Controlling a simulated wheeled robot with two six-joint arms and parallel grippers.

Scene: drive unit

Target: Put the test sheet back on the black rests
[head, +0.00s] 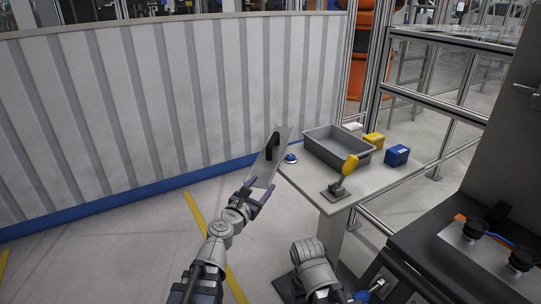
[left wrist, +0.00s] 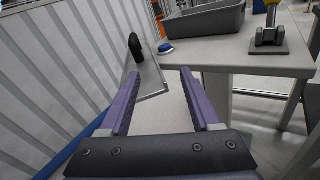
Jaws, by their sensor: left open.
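A thin pale grey sheet (head: 263,172) with a black handle-like piece on it stands tilted left of the table; I take it for the test sheet. It also shows in the left wrist view (left wrist: 150,78), ahead of the fingers. My left gripper (head: 256,195) is open at the sheet's lower end in the head view. In the left wrist view its purple fingers (left wrist: 160,98) are spread with nothing clearly between them. I cannot tell whether they touch the sheet or what supports it. No black rests can be made out for certain. My right gripper is not clearly visible.
The table (head: 377,180) holds a grey bin (head: 325,150), a yellow-handled tool on a base (head: 337,193), a blue box (head: 397,156), a yellow box (head: 374,140) and a blue-rimmed button (head: 290,158). A ribbed wall (head: 130,110) stands left. A dark machine with a knobbed metal plate (head: 485,265) is at right.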

